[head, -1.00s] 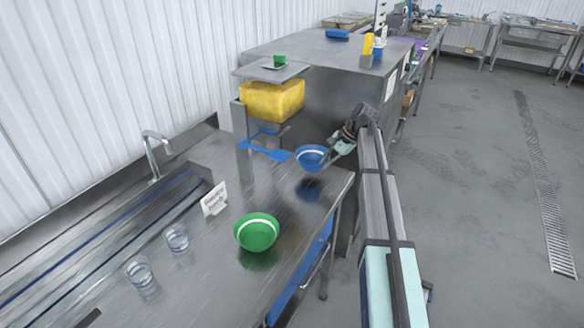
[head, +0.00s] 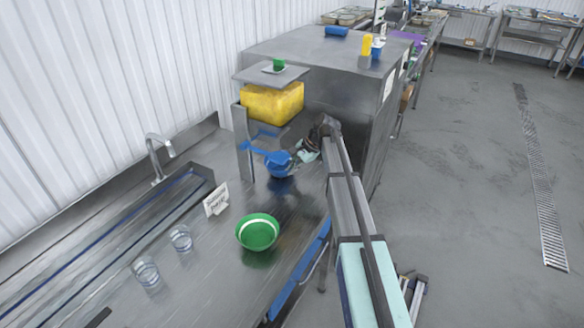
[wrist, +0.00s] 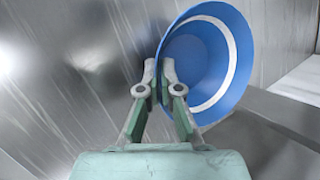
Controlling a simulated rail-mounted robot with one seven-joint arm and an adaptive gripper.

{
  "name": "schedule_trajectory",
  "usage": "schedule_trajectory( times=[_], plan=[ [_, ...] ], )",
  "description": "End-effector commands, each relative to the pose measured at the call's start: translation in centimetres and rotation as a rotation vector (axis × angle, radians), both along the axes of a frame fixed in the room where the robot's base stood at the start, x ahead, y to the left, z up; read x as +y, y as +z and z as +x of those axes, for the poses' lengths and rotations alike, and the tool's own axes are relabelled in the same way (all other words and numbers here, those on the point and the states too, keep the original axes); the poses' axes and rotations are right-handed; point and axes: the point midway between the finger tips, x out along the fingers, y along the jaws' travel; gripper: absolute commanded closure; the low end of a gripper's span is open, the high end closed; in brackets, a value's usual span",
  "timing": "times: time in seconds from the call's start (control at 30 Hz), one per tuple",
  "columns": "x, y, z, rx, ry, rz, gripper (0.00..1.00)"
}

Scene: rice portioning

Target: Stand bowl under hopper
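A blue bowl (head: 279,165) with a white band is near the yellow hopper (head: 272,102), just below it and toward the front. In the wrist view the blue bowl (wrist: 210,62) is tilted, its open side partly facing the camera. My gripper (wrist: 160,82) is shut on the bowl's near rim. In the head view my gripper (head: 298,156) is at the bowl's right side. The bowl looks to be above the counter or close to it; I cannot tell if it touches. A blue piece (head: 258,148) under the hopper is partly hidden.
A green bowl (head: 257,232) stands on the steel counter (head: 215,290), with two clear glasses (head: 181,238) and a small white sign (head: 216,199) to its left. A metal post (head: 243,143) stands beside the hopper. A sink tap (head: 157,157) is at the left.

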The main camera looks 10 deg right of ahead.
Motion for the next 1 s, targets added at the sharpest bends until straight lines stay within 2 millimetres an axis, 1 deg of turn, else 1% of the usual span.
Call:
schedule_trajectory(
  times=[0.4, 0.43, 0.5, 0.83, 1.0],
  plan=[
    [0.0, -0.7, 0.0, -0.001, 0.001, 0.000, 1.00],
    [0.0, -0.6, 0.0, -0.001, 0.001, 0.000, 0.91],
    [0.0, -0.6, 0.0, -0.001, 0.001, 0.000, 0.69],
    [0.0, -0.5, 0.0, -0.001, 0.001, 0.000, 0.69],
    [-0.6, 0.4, 0.0, -0.003, -0.001, 0.000, 0.69]
  ],
)
